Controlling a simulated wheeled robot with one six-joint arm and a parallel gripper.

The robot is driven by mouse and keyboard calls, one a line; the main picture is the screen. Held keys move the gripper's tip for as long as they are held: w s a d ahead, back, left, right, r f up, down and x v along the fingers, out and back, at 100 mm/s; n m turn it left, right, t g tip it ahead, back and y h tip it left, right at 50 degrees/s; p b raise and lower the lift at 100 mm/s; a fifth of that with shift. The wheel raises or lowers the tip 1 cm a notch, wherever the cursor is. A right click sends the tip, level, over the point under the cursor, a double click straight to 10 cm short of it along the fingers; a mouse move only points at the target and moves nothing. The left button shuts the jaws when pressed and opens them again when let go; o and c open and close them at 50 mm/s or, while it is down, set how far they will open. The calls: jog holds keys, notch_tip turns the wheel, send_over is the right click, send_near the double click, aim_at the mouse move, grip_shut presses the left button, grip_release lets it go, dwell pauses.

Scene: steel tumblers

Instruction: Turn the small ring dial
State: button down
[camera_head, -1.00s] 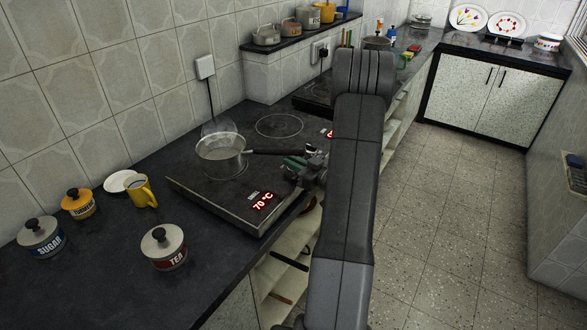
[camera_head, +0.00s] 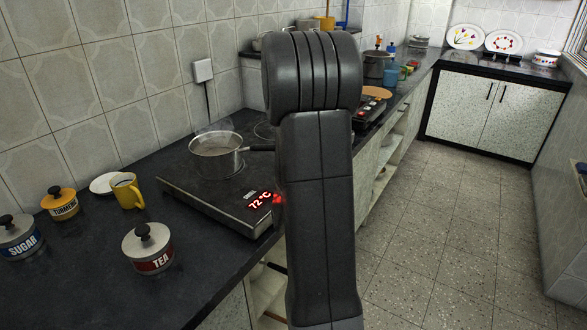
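A saucepan (camera_head: 217,160) with a dark handle stands on the left side of a dark hotplate (camera_head: 185,190) on the counter. Its contents look pale, and a faint haze hangs over it. A red display (camera_head: 258,200) on the front of the hotplate reads 72 °C. My thick grey arm covers the right part of the hotplate, and my gripper is hidden behind it. A small red patch (camera_head: 278,199) shows at the arm's left edge; I cannot tell what it is. I cannot make out the small ring dial.
A tea canister (camera_head: 149,249), sugar canister (camera_head: 19,237), turmeric canister (camera_head: 60,203), yellow mug (camera_head: 127,190) and white saucer (camera_head: 103,184) stand left on the counter. A second unit with red lights (camera_head: 369,113) is beyond my arm. The floor (camera_head: 440,230) at right is clear.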

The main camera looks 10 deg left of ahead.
jog(key=shift+m+t+h, duration=0.3)
jog(key=shift+h, duration=0.1)
jog(key=c, duration=1.5)
grip_release()
jog(key=b+v, duration=0.1)
jog(key=v, duration=1.2)
jog(key=shift+s+d+r+b, duration=0.1)
jog(key=shift+s+d+b, duration=0.05)
jog(key=shift+s+b, duration=0.2)
jog(key=p+x, duration=0.1)
jog(key=x, duration=1.3)
jog(key=shift+p, duration=0.3)
